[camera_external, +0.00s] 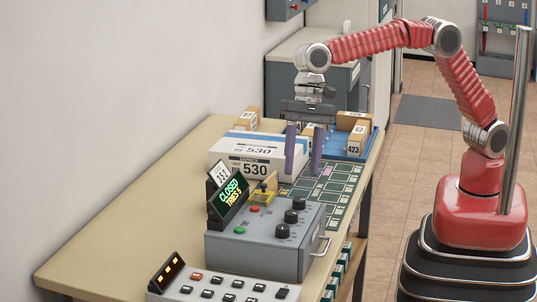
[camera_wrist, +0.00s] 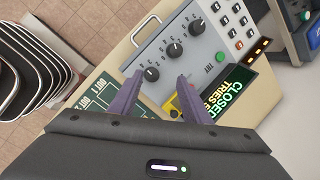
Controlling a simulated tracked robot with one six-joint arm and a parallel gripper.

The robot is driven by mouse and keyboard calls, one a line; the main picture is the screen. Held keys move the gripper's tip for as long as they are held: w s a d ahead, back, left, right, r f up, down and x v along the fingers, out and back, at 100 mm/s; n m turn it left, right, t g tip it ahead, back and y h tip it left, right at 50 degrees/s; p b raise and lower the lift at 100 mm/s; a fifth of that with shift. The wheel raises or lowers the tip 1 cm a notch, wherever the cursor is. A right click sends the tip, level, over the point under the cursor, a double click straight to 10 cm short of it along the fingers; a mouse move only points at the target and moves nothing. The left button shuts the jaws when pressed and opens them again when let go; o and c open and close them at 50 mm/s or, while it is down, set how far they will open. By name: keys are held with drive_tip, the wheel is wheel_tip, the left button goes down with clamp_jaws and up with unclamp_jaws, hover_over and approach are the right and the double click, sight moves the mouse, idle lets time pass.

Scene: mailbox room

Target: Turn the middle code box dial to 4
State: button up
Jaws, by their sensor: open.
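The grey code box (camera_external: 255,250) stands on the table, with three black dials on its sloped top. The middle dial (camera_external: 291,216) sits between the other two; it also shows in the wrist view (camera_wrist: 174,49) with a white pointer mark. Its setting is too small to read. A small display on the box reads CLOSED and TRIES 5 (camera_external: 231,197). My gripper (camera_external: 303,163) is open and points down behind the code box, above the table near a white parcel. In the wrist view its two purple fingers (camera_wrist: 158,98) are spread and apart from the dials, with nothing between them.
A white parcel marked 530 (camera_external: 250,157) lies behind the code box. A blue tray (camera_external: 372,141) with small cartons is at the table's far end. A keypad panel (camera_external: 225,288) stands at the front. A green grid mat (camera_external: 338,188) lies flat to the right.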

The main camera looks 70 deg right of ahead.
drive_tip(key=s+d+n, duration=0.2)
drive_tip(key=d+n, duration=0.3)
drive_tip(key=d, duration=0.6)
drive_tip(key=s+d+n+t+h, duration=0.1)
drive_tip(key=s+d+n, duration=0.2)
drive_tip(key=d, duration=0.9)
drive_tip(key=shift+d+n+t+h, duration=0.25)
drive_tip(key=shift+n+t+h, duration=0.05)
drive_tip(key=shift+n, duration=0.9)
drive_tip(key=shift+s+f, duration=0.1)
drive_tip(key=a+n, duration=0.5)
drive_tip(key=a, duration=1.3)
drive_tip(key=w+a+r+n+y, duration=0.1)
drive_tip(key=w+a+r+n, duration=0.1)
drive_tip(key=a+r+n, duration=0.3)
drive_tip(key=a+n, duration=0.1)
drive_tip(key=a, duration=0.2)
drive_tip(key=shift+a+t+y, duration=0.3)
drive_tip(key=shift+a+t, duration=0.1)
